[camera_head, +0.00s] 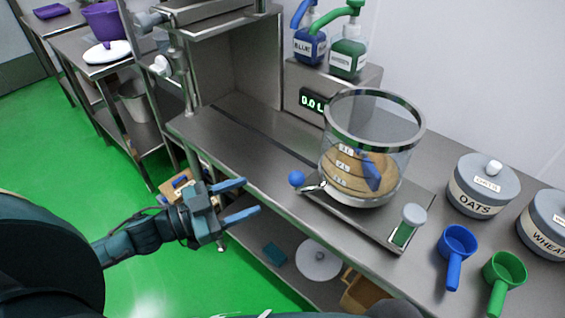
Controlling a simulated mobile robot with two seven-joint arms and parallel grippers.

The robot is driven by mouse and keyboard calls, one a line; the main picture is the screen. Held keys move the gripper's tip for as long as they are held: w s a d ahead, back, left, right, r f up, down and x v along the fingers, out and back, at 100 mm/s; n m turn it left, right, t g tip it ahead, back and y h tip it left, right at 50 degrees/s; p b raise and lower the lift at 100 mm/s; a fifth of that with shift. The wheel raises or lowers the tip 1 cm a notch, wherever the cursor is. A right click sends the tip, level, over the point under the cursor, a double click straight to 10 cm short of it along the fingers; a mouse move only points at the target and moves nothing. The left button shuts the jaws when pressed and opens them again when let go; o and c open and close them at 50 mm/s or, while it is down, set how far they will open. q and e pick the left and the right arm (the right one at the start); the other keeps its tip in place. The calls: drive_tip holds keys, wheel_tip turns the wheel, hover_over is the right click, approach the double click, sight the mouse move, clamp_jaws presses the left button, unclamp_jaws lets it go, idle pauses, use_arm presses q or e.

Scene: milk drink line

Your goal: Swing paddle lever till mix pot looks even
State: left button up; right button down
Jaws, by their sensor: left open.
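The mix pot (340,140) is a clear vessel with a metal rim and volume marks, standing on a metal base on the bench. Tan, streaky contents (345,184) fill its lower part, with a blue paddle (371,174) in them. The paddle lever ends in a blue ball knob (296,178) at the pot's front left. My left gripper (250,200) is open and empty, left of the knob and apart from it, in front of the bench edge. My right gripper is not in view.
A small green-filled jar (409,224) stands at the base's right corner. Blue (458,243) and green (504,270) scoops and the oats canister (483,188) are to the right. Blue (310,47) and green (348,58) pump bottles stand behind. The bench left of the pot is clear.

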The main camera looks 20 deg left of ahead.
sight(297, 178)
use_arm(q)
drive_tip(key=p+x, duration=0.1)
drive_tip(key=x, duration=1.2)
drive_tip(key=shift+s+d+p, duration=0.15)
drive_tip(key=shift+p, duration=0.25)
drive_tip(key=shift+c, duration=0.3)
clamp_jaws()
